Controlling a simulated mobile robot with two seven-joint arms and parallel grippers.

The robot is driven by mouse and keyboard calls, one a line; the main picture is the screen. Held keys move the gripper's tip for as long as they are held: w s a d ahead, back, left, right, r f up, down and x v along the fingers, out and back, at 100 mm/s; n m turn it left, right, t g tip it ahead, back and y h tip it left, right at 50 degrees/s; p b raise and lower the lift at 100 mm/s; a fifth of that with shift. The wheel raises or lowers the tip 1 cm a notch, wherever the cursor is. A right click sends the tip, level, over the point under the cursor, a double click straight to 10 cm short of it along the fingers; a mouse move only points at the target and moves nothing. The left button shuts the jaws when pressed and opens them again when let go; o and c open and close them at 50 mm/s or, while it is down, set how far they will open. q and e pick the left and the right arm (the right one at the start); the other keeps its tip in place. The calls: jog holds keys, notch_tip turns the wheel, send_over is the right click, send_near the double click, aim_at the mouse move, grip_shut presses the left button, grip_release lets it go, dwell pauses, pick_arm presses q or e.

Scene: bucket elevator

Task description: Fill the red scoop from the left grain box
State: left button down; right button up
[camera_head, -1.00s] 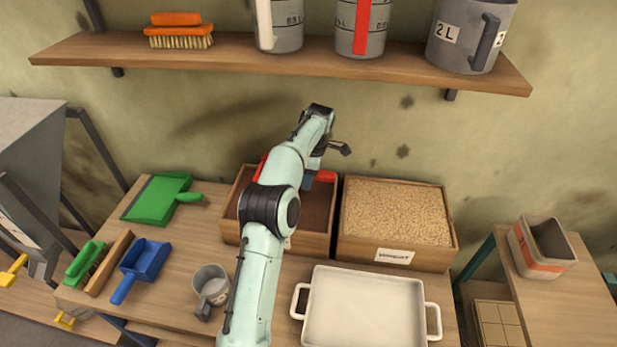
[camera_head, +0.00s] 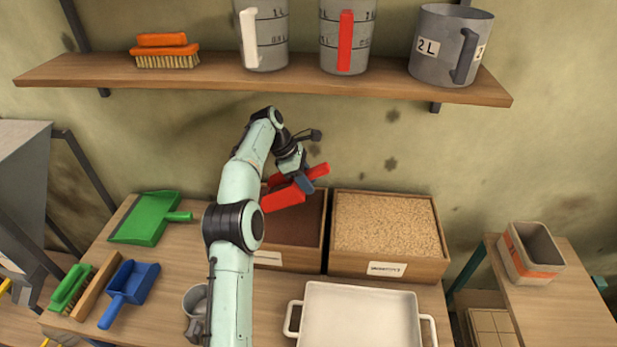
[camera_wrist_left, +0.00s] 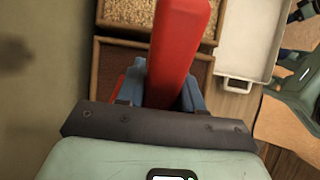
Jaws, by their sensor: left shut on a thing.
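My left gripper (camera_head: 305,180) is shut on the handle of the red scoop (camera_head: 284,196). The scoop is over the left grain box (camera_head: 325,232), which holds a dark brown fill. Its bowl points down to the left and its handle up to the right. My arm partly covers the bowl and the box's left side; whether grain lies in the bowl cannot be seen. In the left wrist view the red handle (camera_wrist_left: 182,45) stands between the blue fingers (camera_wrist_left: 160,88), with the brown box behind. My right gripper is not in view.
A box of pale grain (camera_head: 388,225) stands right of the left box. A white tray (camera_head: 360,315) lies in front. A grey mug (camera_head: 195,302), blue scoop (camera_head: 134,284) and green dustpan (camera_head: 146,220) are at left. A shelf (camera_head: 230,76) with measuring jugs overhangs the back.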

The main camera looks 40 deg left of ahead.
pick_arm(q)
jog(key=shift+t+h, duration=0.3)
jog(key=shift+h, duration=0.2)
jog(key=shift+s+a+f, duration=0.15)
jog(key=shift+a+f, duration=0.1)
jog(key=shift+f, duration=0.65)
jog(key=shift+s+a+f, duration=0.15)
jog(key=shift+a+f, duration=0.05)
jog(key=shift+f, duration=0.65)
jog(key=shift+s+a+f, duration=0.15)
jog(key=shift+a+f, duration=0.1)
jog(key=shift+f, duration=0.65)
jog(key=shift+s+a+f+y, duration=0.5)
jog(key=shift+s+a+f, duration=1.45)
jog(key=shift+f, duration=2.45)
jog(key=shift+w+d+r+g+y, duration=0.65)
jog(key=shift+r+y, duration=0.4)
jog(key=shift+r, duration=0.45)
jog(key=shift+w+d+r+g+y, duration=0.45)
jog(key=shift+r+g+y, duration=0.35)
jog(key=shift+r+y, duration=0.5)
jog(key=shift+w+d+r+g+y, duration=0.4)
jog(key=shift+w+r+g+y, duration=0.3)
jog(key=shift+r, duration=1)
